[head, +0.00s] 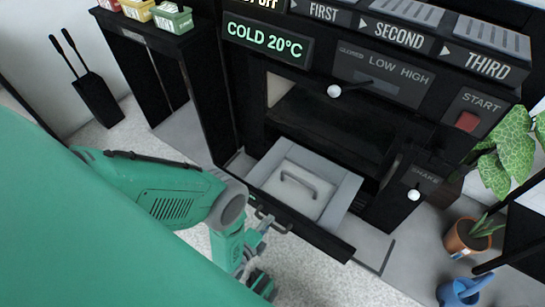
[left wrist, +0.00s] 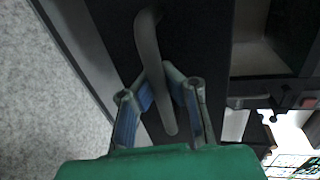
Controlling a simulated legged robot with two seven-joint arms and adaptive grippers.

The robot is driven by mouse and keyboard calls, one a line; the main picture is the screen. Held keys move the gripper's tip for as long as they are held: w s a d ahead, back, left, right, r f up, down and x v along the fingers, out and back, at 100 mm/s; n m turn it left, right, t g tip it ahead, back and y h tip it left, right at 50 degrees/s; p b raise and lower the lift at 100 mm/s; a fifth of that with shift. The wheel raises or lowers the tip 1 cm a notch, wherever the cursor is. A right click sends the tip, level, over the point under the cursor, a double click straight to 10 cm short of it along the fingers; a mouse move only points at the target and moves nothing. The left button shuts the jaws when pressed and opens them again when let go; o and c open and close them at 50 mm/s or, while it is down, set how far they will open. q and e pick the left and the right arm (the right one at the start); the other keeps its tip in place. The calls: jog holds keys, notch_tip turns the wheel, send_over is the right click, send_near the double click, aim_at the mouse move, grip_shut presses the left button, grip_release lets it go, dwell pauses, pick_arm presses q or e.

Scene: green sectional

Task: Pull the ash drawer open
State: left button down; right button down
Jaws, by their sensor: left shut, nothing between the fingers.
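The ash drawer (head: 325,240) stands pulled out at the bottom of the black stove. A grey box with a pale lid and a small handle (head: 300,185) shows inside it. The drawer's dark bar handle (head: 283,226) is at the left part of its black front, and it also runs down the middle of the left wrist view (left wrist: 147,45). My left gripper (head: 266,224) is at the handle, in front of the drawer. In the left wrist view its blue-padded fingers (left wrist: 163,80) are shut, with the bar close by; contact cannot be told. My right gripper is not in view.
The stove has a white-knobbed lever (head: 334,91), a shake knob (head: 413,195) and a red start button (head: 467,121). A potted plant (head: 470,237) and a blue watering can (head: 465,291) stand at right. Pale carpet (head: 310,280) in front is clear.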

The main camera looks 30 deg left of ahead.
pick_arm(q)
jog(key=shift+s+f, duration=0.2)
jog(key=shift+s, duration=0.2)
jog(key=c, duration=1.6)
grip_release()
jog(key=shift+o, duration=0.2)
jog(key=shift+w+d+r, duration=0.1)
jog(key=shift+r, duration=0.05)
jog(key=shift+w+r, duration=0.1)
jog(key=shift+r, duration=0.05)
